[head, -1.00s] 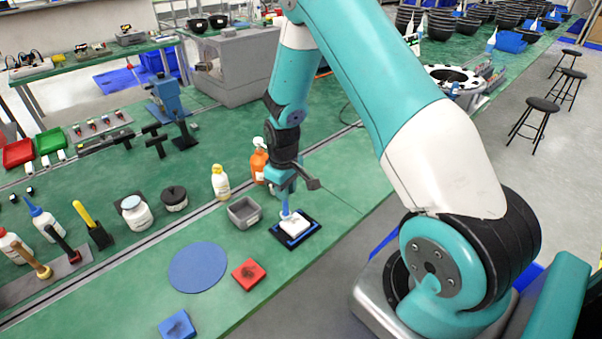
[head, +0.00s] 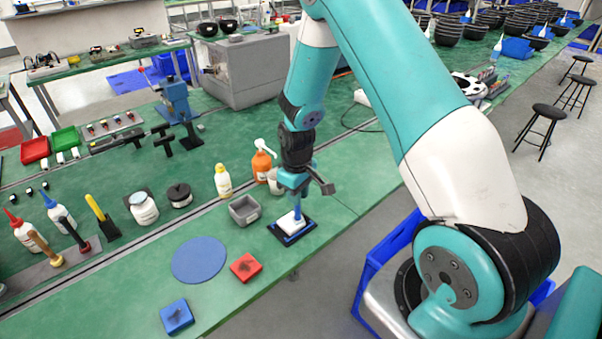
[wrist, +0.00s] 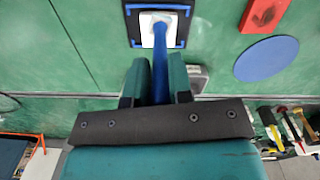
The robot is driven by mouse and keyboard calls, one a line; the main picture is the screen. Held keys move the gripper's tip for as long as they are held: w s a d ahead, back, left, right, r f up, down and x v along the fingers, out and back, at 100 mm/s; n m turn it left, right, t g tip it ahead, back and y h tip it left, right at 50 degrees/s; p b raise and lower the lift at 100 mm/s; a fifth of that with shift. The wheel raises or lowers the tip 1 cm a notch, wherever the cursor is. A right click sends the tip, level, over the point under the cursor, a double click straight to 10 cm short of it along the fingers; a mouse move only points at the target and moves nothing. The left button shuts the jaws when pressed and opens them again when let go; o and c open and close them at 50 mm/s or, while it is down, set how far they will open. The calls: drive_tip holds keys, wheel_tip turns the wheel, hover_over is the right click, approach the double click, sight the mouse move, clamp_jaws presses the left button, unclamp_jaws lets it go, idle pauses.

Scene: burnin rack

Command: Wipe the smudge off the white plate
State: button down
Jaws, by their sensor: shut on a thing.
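My gripper (head: 297,192) is shut on a blue-handled tool (head: 298,214) that points down. The tool's lower end is at the white plate (head: 287,224), on it or just above it; I cannot tell which. The plate lies on a black mat with blue edge marks (head: 283,240). In the wrist view my gripper (wrist: 160,62) grips the blue handle (wrist: 162,80), and the tool's pale head covers part of the white plate (wrist: 147,38). I cannot make out the smudge.
A grey open bin (head: 244,211) stands left of the mat. A red block (head: 246,267), a round blue mat (head: 199,260) and a blue block (head: 177,316) lie toward the front. An orange spray bottle (head: 261,166) and a yellow-capped bottle (head: 222,181) stand behind.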

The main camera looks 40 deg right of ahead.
drive_tip(key=shift+d+r+p, duration=0.1)
drive_tip(key=shift+r+p, duration=1.55)
drive_tip(key=shift+r, duration=0.9)
